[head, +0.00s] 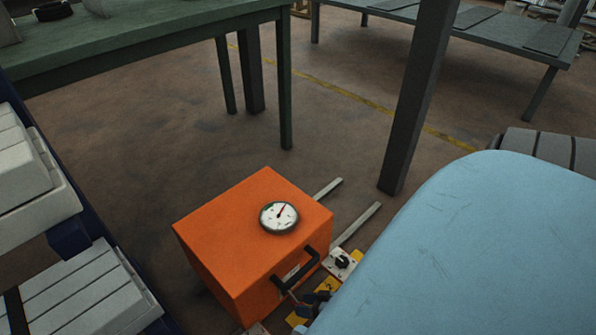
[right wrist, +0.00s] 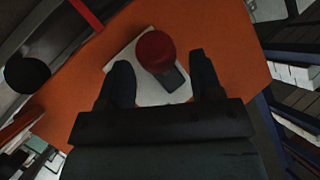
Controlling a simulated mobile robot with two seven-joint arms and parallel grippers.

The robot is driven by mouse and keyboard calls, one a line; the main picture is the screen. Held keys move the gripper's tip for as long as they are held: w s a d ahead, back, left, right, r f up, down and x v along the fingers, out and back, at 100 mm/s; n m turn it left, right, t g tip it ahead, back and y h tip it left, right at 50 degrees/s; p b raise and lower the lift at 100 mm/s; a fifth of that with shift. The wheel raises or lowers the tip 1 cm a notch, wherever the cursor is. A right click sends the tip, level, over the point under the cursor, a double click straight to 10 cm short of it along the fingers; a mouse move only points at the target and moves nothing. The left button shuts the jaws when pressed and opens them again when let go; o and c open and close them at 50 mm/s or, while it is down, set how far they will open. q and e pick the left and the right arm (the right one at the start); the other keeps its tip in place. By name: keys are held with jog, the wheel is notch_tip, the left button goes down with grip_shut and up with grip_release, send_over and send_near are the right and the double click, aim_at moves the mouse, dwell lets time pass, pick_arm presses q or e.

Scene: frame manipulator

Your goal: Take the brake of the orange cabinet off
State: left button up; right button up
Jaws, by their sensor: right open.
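The orange cabinet (head: 235,215) stands low on the floor in the head view, with a round white gauge (head: 279,217) on top and a black handle (head: 297,268) at its front edge. In the right wrist view, a red round knob (right wrist: 155,51) with a dark grey part below it sits on a white plate (right wrist: 148,92) on the cabinet's orange face (right wrist: 215,35). My right gripper (right wrist: 162,72) is open, with one finger on each side of the knob; contact cannot be told. In the head view it is mostly hidden near the cabinet's front. My left gripper is not in view.
A dark post (head: 415,110) and a green table (head: 150,38) stand beyond. White bins on a dark blue rack (head: 70,240) fill the left side. Floor between table and cabinet is clear.

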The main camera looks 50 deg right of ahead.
jog(key=shift+w+a+f, duration=0.3)
jog(key=shift+w+f, duration=0.05)
jog(key=shift+w, duration=0.25)
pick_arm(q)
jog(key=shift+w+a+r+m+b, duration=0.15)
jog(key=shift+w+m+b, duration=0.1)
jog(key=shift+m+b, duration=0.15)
pick_arm(e)
jog(key=shift+w+a+f, duration=0.1)
jog(key=shift+w+a, duration=0.15)
jog(key=shift+w, duration=0.35)
